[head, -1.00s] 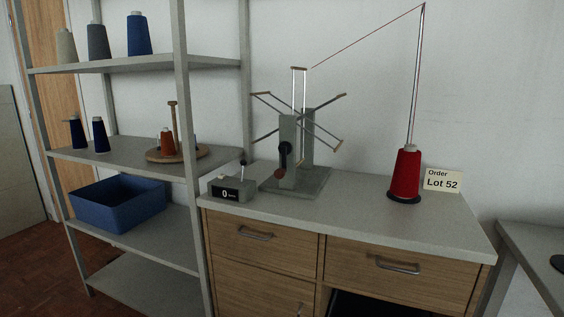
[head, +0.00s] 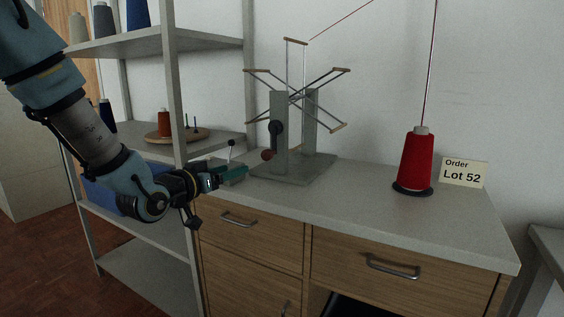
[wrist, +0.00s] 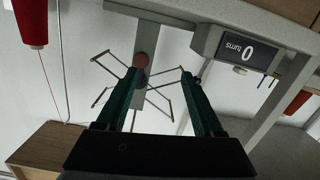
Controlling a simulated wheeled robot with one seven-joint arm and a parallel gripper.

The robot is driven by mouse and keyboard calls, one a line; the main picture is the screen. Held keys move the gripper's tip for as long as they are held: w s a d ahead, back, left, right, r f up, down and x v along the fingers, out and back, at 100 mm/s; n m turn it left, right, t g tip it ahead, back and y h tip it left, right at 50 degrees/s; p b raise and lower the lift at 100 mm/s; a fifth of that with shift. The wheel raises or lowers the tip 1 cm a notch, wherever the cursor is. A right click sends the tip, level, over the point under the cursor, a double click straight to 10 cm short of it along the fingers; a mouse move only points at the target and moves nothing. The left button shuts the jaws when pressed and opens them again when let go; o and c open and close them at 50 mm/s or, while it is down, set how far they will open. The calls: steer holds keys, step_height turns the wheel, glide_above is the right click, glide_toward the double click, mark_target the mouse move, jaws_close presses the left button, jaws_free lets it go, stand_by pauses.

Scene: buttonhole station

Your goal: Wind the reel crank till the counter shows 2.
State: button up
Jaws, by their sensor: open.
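The reel (head: 292,100), a grey stand with several spokes, stands on the bench top. Its dark crank (head: 275,132) hangs on the near post, with a red-brown knob (head: 267,154) at the lower end. My gripper (head: 240,173) is open and empty, left of and below the knob. In the wrist view the knob (wrist: 141,60) shows beyond the fingertips, nearer the left one; contact is not visible. The grey counter (wrist: 211,40) reads 0, upside down in the wrist view. In the head view my gripper hides most of the counter; its small lever (head: 231,147) shows above.
A red thread cone (head: 415,162) stands right of the reel, its thread running up. A "Lot 52" card (head: 464,173) stands beside it. Shelving (head: 172,90) with cones and a blue bin (head: 98,195) is at left. The bench front (head: 380,235) is clear.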

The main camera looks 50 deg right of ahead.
mark_target(265, 156)
steer(key=shift+g+h, duration=0.3)
steer(key=shift+h, duration=0.3)
steer(key=s+x, duration=0.1)
steer(key=x, duration=0.3)
steer(key=r+p+x, duration=0.1)
steer(key=x, duration=0.3)
steer(key=s+p+x, duration=0.1)
steer(key=x, duration=0.3)
steer(key=shift+s+d+r, duration=0.15)
steer(key=shift+s+d, duration=0.05)
steer(key=shift+d, duration=0.35)
jaws_close()
